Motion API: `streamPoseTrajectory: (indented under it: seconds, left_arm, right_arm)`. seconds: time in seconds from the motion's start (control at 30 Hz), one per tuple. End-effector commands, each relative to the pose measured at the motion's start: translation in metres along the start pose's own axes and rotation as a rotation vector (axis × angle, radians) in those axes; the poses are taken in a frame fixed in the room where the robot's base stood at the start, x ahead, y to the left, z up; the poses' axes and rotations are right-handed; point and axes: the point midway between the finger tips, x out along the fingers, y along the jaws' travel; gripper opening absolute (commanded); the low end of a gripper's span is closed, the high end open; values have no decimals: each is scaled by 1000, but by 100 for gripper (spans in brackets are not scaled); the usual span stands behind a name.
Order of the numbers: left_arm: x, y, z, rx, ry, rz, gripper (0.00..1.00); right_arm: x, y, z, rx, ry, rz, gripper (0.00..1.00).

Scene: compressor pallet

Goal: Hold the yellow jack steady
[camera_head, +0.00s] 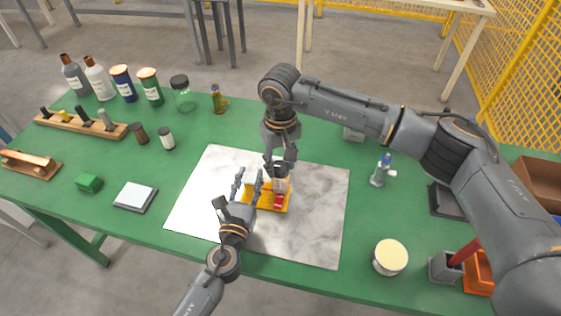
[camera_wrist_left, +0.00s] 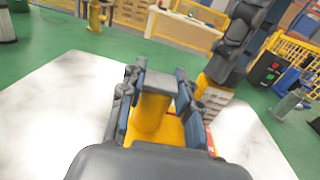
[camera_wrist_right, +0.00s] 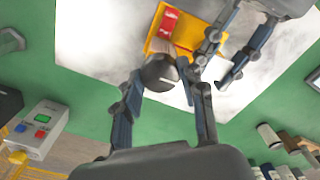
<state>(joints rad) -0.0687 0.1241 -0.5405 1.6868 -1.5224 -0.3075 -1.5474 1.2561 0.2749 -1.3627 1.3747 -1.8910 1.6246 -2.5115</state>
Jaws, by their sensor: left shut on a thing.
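The yellow jack (camera_head: 266,204) stands on a pale marbled sheet in the middle of the table. It carries white blocks and a red piece (camera_wrist_right: 167,22). My left gripper (camera_head: 247,184) is shut on the jack; the left wrist view shows its fingers on either side of a yellow cylinder (camera_wrist_left: 151,113) above the yellow base. My right gripper (camera_wrist_right: 160,72) is above the jack's far side, its fingers spread on both sides of a dark round knob (camera_wrist_right: 159,75). Whether they press on the knob is unclear.
The marbled sheet (camera_head: 200,205) is clear around the jack. Bottles (camera_head: 98,77) and a wooden rack (camera_head: 85,122) stand at the left. A round tin (camera_head: 390,257) and an orange bin (camera_head: 479,274) are at the right. A small spray bottle (camera_head: 380,171) stands beyond the sheet.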

Motion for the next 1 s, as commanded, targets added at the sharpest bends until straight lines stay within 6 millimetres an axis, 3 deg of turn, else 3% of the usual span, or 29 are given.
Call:
streamPoseTrajectory:
  seconds: [0.47, 1.0]
  left_arm:
    - [0, 0, 0, 0, 1, 0, 0]
    - [0, 0, -1, 0, 2, 1, 0]
  right_arm:
    - [0, 1, 0, 83, 0, 2, 8]
    - [0, 0, 0, 546, 0, 1, 8]
